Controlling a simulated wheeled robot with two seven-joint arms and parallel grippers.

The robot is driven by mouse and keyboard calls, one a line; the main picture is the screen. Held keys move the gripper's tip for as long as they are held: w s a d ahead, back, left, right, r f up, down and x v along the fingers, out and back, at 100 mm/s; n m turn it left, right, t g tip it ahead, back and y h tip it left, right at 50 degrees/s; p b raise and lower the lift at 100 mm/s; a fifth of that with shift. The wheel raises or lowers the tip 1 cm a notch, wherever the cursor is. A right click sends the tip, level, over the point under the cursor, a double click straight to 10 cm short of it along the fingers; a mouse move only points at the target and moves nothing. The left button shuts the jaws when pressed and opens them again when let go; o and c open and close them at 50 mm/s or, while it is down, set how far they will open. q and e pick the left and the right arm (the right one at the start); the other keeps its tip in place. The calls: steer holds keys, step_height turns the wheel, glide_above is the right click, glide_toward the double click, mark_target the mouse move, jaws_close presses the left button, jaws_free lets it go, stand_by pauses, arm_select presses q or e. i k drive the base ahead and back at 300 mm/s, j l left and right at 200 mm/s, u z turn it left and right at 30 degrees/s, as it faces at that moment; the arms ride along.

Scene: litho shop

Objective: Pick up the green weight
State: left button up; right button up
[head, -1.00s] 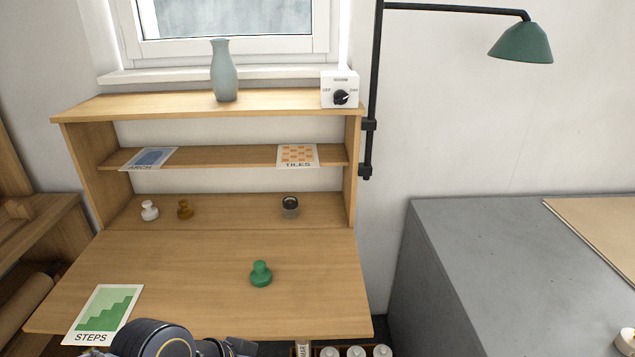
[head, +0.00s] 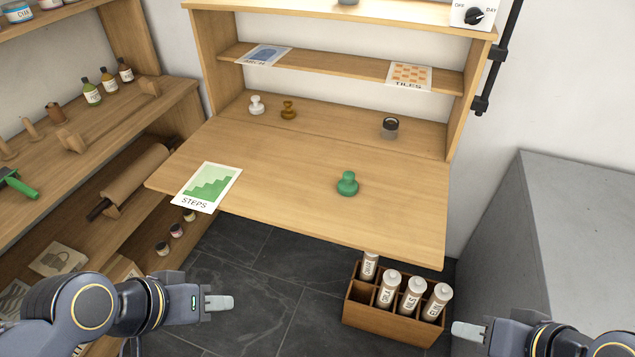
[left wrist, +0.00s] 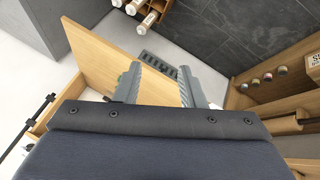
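The green weight (head: 347,183), a knobbed piece with a round base, stands upright on the wooden desk board (head: 290,200), right of its middle. My left gripper (head: 218,302) is in front of and below the board, over the floor, well apart from the weight. In the left wrist view its two fingers (left wrist: 160,75) are spread with nothing clearly held between them. My right gripper (head: 468,331) is low at the right, near the bottle crate; its fingers overlap from this side, so its opening is hidden.
A STEPS card (head: 208,187) lies at the board's left front. A white weight (head: 256,105), a brown weight (head: 288,110) and a dark-topped jar (head: 390,127) stand behind. A bottle crate (head: 388,326) sits below the board's front edge. Shelves are left, a grey cabinet (head: 560,230) right.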

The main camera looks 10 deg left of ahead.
mark_target(347, 185)
steer(key=i+l+z, duration=0.15)
steer(key=z, duration=0.25)
steer(key=i+l+z, duration=0.1)
steer(key=z, duration=0.35)
steer(key=i+j, duration=0.05)
steer(key=i, duration=0.05)
